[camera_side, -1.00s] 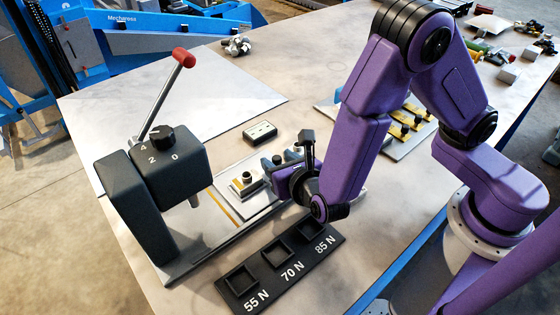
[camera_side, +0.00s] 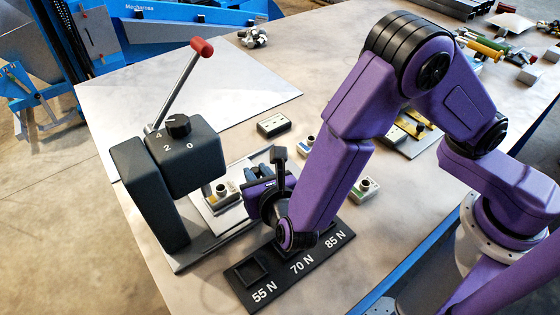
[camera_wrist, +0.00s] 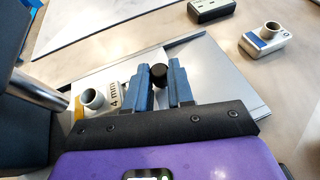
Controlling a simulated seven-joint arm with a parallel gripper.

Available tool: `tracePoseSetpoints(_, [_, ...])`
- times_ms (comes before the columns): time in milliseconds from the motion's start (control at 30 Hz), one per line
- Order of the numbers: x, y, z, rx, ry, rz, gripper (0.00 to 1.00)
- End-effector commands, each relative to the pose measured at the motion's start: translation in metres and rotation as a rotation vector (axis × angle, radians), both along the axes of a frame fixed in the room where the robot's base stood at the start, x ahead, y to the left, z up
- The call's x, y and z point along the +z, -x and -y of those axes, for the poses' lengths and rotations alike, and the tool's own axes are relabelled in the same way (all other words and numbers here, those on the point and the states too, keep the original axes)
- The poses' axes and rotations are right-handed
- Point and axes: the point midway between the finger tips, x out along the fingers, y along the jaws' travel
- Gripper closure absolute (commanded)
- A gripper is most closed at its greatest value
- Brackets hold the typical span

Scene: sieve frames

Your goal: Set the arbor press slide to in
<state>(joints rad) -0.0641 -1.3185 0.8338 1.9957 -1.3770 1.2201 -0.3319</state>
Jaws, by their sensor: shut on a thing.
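The arbor press (camera_side: 185,160) is dark grey, with a numbered dial (camera_side: 178,125) and a red-tipped lever (camera_side: 185,80). Its slide (camera_wrist: 215,75) is a light metal plate on a rail at the base. On the slide sits a pale part (camera_side: 222,195) with a ring on top; in the wrist view this part (camera_wrist: 92,100) shows a "4 mm" label and a yellow stripe. It lies just right of the metal ram (camera_wrist: 38,90). My gripper (camera_side: 257,178) has its blue fingers around the slide's black knob (camera_wrist: 159,71). My gripper partly hides the slide in the side view.
A black rack (camera_side: 250,290) marked 55 N, 70 N and 85 N lies in front. Pale parts stand behind my gripper (camera_side: 305,145) and to its right (camera_side: 364,190). A small box (camera_side: 273,124) sits farther back. The back left table is mostly clear.

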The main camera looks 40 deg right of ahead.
Motion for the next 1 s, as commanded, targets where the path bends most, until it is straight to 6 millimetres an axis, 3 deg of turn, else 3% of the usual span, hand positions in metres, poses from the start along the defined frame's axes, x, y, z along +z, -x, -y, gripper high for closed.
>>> tracePoseSetpoints(100, [0.0, 0.0, -0.022, 0.001, -0.002, 0.002, 1.0])
tracePoseSetpoints(200, [0.001, 0.0, -0.031, 0.001, -0.001, 0.001, 1.0])
tracePoseSetpoints(567, [0.001, 0.0, -0.037, 0.007, -0.003, 0.001, 1.0])
tracePoseSetpoints(600, [0.001, 0.0, -0.037, 0.009, -0.004, 0.001, 0.68])
tracePoseSetpoints(667, [0.001, 0.0, -0.037, 0.009, -0.004, 0.001, 0.52])
tracePoseSetpoints(1000, [0.0, 0.001, -0.035, 0.002, -0.001, 0.0, 0.52])
